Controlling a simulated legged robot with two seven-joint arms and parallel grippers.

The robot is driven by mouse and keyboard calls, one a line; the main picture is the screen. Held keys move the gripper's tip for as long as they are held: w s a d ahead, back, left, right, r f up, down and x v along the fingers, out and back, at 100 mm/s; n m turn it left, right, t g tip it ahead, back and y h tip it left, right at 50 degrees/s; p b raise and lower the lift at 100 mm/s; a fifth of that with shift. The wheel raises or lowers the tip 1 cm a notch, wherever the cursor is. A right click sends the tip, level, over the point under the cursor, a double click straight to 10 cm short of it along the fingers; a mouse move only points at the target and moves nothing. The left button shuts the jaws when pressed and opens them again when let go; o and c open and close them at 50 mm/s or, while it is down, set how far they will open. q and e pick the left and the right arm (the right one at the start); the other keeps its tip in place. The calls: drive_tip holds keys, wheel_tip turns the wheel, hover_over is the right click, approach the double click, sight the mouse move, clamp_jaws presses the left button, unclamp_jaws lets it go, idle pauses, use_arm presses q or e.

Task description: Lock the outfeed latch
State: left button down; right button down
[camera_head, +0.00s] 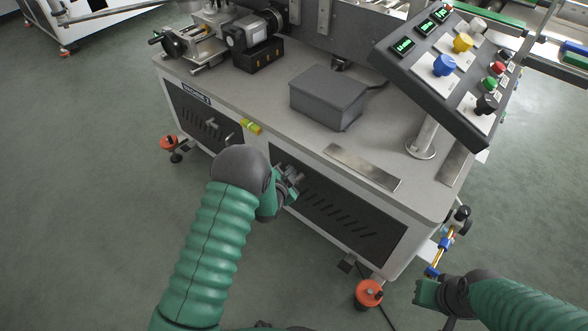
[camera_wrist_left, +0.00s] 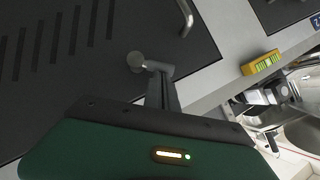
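The latch (camera_wrist_left: 135,62) shows in the left wrist view as a round grey knob on a dark slotted door (camera_wrist_left: 60,50). A short grey bar runs from beside it toward my gripper; I cannot tell whether this is the latch's lever or a finger. In the head view my left gripper (camera_head: 290,180) is at the upper left corner of the right-hand cabinet door (camera_head: 340,215) and hides the latch there. My left gripper also shows in the wrist view (camera_wrist_left: 163,88); its opening is unclear. My right gripper (camera_head: 427,293) is low at the right, away from the cabinet.
The left-hand door (camera_head: 200,120) has its own handle. A yellow level (camera_head: 251,127) sits on the frame between the doors. A grey box (camera_head: 328,97) and a tilted control panel (camera_head: 440,70) stand on the top. Orange-topped feet (camera_head: 368,293) stick out at floor level. Open floor lies left.

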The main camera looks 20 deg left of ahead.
use_arm(q)
drive_tip(key=shift+w+a+f+n+g+h+p, duration=0.3)
drive_tip(key=shift+a+f+n+g+h+p, duration=0.15)
drive_tip(key=shift+a+n+h+p, duration=0.25)
drive_tip(key=shift+w+a+f+n+g+h+p, duration=0.25)
drive_tip(key=shift+a+f+n+g+h+p, duration=0.15)
drive_tip(key=shift+a+n+h+p, duration=0.25)
drive_tip(key=shift+a+f, duration=0.1)
drive_tip(key=shift+a, duration=0.05)
